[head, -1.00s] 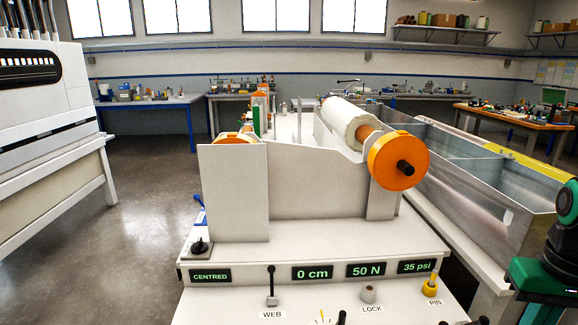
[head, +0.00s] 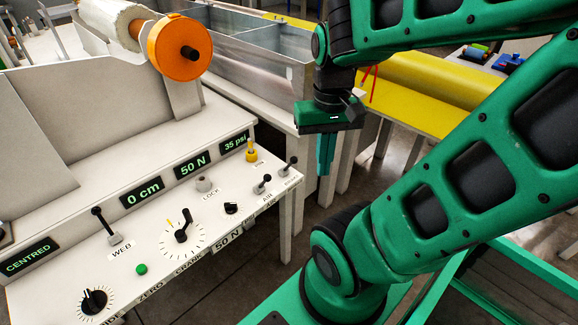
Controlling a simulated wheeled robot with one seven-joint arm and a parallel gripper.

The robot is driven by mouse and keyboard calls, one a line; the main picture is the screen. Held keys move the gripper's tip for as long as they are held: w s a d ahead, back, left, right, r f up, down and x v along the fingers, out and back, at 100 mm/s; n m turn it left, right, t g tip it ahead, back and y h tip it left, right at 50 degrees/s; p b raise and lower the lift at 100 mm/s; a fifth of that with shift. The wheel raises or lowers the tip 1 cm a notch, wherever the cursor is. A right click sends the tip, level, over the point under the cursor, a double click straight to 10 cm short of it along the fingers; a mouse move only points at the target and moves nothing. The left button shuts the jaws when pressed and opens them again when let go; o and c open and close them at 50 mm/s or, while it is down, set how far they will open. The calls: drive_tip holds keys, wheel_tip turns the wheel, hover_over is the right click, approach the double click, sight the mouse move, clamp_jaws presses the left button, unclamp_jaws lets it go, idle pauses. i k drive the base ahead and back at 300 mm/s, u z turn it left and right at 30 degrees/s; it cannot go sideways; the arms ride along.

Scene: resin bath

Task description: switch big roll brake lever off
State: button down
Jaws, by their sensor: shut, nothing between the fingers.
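My gripper (head: 325,172) hangs fingers-down in the head view, to the right of the white control panel (head: 70,262). Its fingers are together and empty. Two small black-handled levers stand at the panel's right end. One lever (head: 263,184) is by a label that seems to read AIR. The other lever (head: 289,166), at the far right corner, leans up and right; its label is too small to read surely, but may be the brake's. My gripper is apart from both. The big white roll (head: 116,17) with an orange end disc (head: 178,47) sits above, partly cut off.
The panel also carries a WEB lever (head: 105,226), a yellow pin knob (head: 251,152), a grey LOCK knob (head: 204,184), a dial (head: 182,235) and a green button (head: 141,269). A metal trough (head: 265,65) and yellow roll (head: 430,95) lie behind my gripper.

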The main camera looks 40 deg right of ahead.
sight(294, 160)
drive_tip(key=z, duration=0.75)
drive_tip(key=k, duration=1)
drive_tip(key=u, duration=0.7)
drive_tip(key=i, duration=1)
